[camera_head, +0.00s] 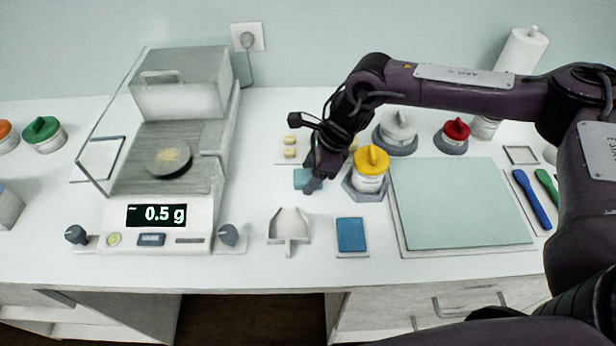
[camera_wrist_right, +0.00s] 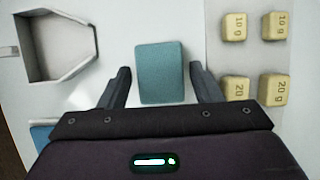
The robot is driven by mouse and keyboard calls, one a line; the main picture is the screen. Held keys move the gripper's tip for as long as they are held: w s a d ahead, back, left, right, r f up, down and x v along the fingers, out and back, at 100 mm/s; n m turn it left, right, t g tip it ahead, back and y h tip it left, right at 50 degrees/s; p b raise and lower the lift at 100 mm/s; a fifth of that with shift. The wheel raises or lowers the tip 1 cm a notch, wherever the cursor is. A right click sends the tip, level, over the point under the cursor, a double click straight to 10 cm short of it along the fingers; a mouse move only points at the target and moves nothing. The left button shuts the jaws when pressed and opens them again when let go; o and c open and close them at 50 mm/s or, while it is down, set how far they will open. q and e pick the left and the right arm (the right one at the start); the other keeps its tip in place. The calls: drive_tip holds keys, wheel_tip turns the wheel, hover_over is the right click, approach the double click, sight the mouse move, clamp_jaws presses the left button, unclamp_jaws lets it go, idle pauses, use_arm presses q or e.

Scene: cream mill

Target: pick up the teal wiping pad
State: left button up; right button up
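The teal wiping pad (camera_wrist_right: 161,72) lies on the white table in the right wrist view, between the two spread fingers of my right gripper (camera_wrist_right: 160,84). Clear gaps show on both sides of it, so the fingers do not touch it. In the head view the pad (camera_head: 301,178) is partly hidden by my right gripper (camera_head: 312,180), which is low over the table, left of the yellow-lidded jar. My right gripper is open and empty. My left gripper is not in view.
Several yellow weights (camera_wrist_right: 235,90) stand right of the pad in the wrist view. A white scoop (camera_head: 289,226) and a blue pad in a tray (camera_head: 352,236) lie nearer the front edge. The yellow-lidded jar (camera_head: 369,172) stands close beside my gripper. A balance (camera_head: 160,212) stands left.

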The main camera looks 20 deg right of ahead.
sight(310, 176)
drive_tip(key=c, duration=0.8)
drive_tip(key=shift+o, duration=0.2)
drive_tip(key=shift+r, duration=0.1)
drive_tip(key=shift+w+r, duration=0.1)
drive_tip(key=shift+r, duration=0.45)
wheel_tip(310, 176, up, 19)
drive_tip(key=b, duration=0.2)
drive_tip(key=shift+b, duration=0.3)
drive_tip(key=shift+f, duration=0.1)
drive_tip(key=o, duration=0.5)
drive_tip(key=c, duration=0.4)
